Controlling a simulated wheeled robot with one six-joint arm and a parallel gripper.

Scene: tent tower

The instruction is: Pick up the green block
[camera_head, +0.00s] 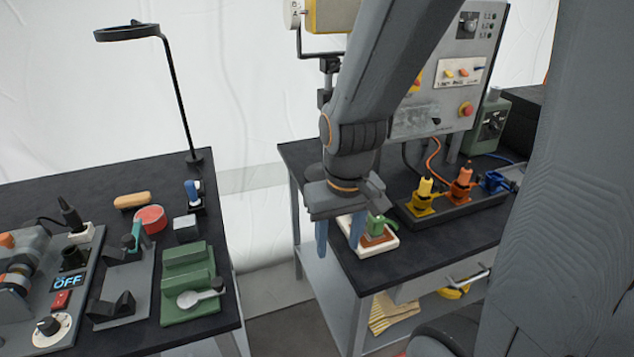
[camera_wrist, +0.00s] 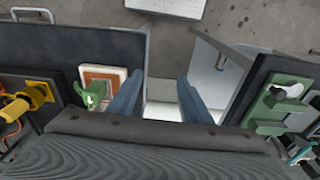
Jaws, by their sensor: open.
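A small green block-like piece (camera_head: 379,228) sits on a white-rimmed tray (camera_head: 352,244) with a brown inside, near the left edge of the right table. In the wrist view the green piece (camera_wrist: 95,92) is left of my fingers. A larger stepped green block (camera_head: 186,272) with a grey lever stands on the left table; it shows at the right of the wrist view (camera_wrist: 273,106). I cannot tell which one the task names. My gripper (camera_head: 340,236) is open and empty, its blue fingers (camera_wrist: 160,98) apart, beside the tray. In the wrist view the gap between the tables shows between them.
The right table also bears a dark rack with yellow and orange plugs (camera_head: 424,198) and a grey control box (camera_head: 440,100).

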